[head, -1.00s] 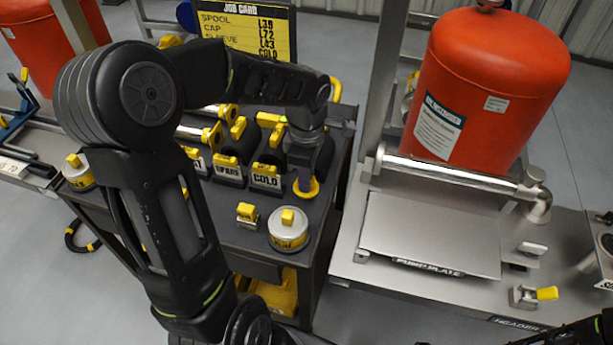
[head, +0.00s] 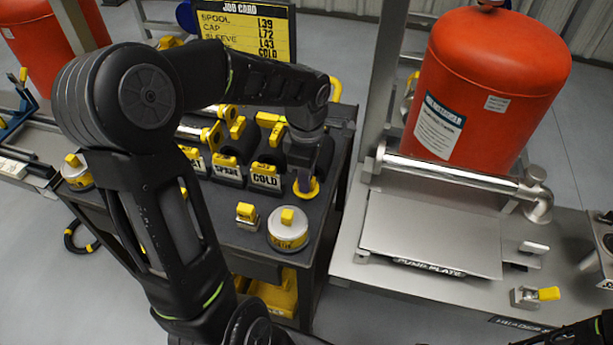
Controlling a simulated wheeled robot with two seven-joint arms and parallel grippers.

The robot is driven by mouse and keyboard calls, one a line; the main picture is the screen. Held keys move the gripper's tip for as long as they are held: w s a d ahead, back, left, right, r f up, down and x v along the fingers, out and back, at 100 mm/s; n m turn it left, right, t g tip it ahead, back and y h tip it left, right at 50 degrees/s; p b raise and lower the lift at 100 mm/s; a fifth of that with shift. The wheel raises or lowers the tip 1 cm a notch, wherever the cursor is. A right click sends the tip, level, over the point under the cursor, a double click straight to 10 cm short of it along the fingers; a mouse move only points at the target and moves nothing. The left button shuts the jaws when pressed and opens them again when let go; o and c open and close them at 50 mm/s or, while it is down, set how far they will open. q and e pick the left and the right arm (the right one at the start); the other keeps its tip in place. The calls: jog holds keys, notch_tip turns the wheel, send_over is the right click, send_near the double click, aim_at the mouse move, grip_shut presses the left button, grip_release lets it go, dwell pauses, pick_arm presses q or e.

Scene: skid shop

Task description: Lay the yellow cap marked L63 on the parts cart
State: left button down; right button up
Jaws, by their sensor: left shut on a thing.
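My left gripper (head: 305,187) points down over the right side of the dark parts cart (head: 320,232). It is shut on a yellow cap (head: 314,190), a flat round piece at or just above the cart top; I cannot tell whether it touches. The fingers cover part of the cap, and no mark on it can be read. My right gripper is out of view; only a dark part of my right arm shows at the bottom right.
A round white tin with a yellow top (head: 288,232) and a small yellow-topped block (head: 246,214) stand in front of the cap. Black holders, one labelled COLD (head: 265,180), stand left of it. A steel bench with a pump plate (head: 430,235) is at right.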

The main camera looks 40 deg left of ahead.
pick_arm(q)
jog(key=shift+f+b, duration=0.8)
jog(key=shift+f, duration=0.25)
jog(key=shift+f, duration=0.2)
jog(key=shift+f+b, duration=0.45)
jog(key=shift+b, duration=0.25)
jog(key=shift+f+b, duration=0.3)
jog(key=shift+b, duration=0.05)
dwell(0.5)
jog(key=c, duration=1.3)
grip_release()
jog(key=shift+c, duration=0.5)
jog(key=shift+r+p, duration=2.75)
jog(key=shift+r, duration=1.25)
